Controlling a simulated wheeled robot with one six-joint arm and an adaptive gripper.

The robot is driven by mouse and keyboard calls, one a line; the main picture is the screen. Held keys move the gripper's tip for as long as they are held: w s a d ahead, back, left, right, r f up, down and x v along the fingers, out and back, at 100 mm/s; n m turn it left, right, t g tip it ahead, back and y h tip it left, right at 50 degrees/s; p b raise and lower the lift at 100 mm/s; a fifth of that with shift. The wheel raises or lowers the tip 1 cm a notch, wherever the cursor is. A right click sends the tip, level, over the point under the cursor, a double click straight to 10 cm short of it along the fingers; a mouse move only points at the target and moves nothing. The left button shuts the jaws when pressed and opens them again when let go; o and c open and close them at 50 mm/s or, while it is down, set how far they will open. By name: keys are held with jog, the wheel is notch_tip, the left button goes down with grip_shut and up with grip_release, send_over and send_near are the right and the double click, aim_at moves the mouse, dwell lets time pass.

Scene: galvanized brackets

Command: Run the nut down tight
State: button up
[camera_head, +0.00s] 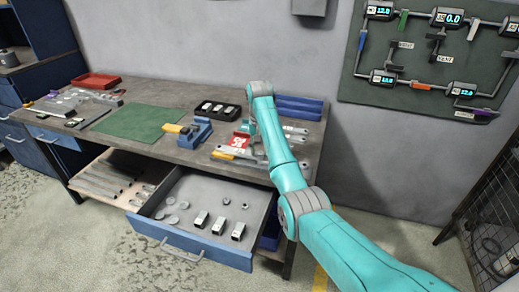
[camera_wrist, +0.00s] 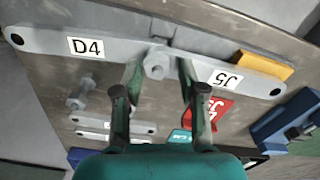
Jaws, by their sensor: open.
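In the wrist view a grey bracket strip labelled D4 (camera_wrist: 60,44) meets another labelled J5 (camera_wrist: 235,78). A grey nut (camera_wrist: 157,64) sits where they join. My gripper (camera_wrist: 160,76) is open, with one green finger on each side of the nut. Contact between the fingers and the nut cannot be told, nor can the gap under the nut. In the head view my arm hides most of the gripper and the joint.
Another bolt-like piece (camera_wrist: 81,95) stands near smaller labelled strips. A yellow block (camera_wrist: 263,66), a red labelled piece (camera_wrist: 216,110) and a blue vise (camera_wrist: 285,122) lie close by. In the head view a green mat (camera_head: 135,122) is clear and a drawer (camera_head: 190,251) stands open.

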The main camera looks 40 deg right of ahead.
jog(key=n, duration=0.4)
jog(key=shift+n, duration=2.3)
grip_shut()
jog(key=shift+m, duration=0.3)
jog(key=m, duration=1.3)
jog(key=shift+a+f, duration=0.1)
jog(key=shift+a, duration=0.05)
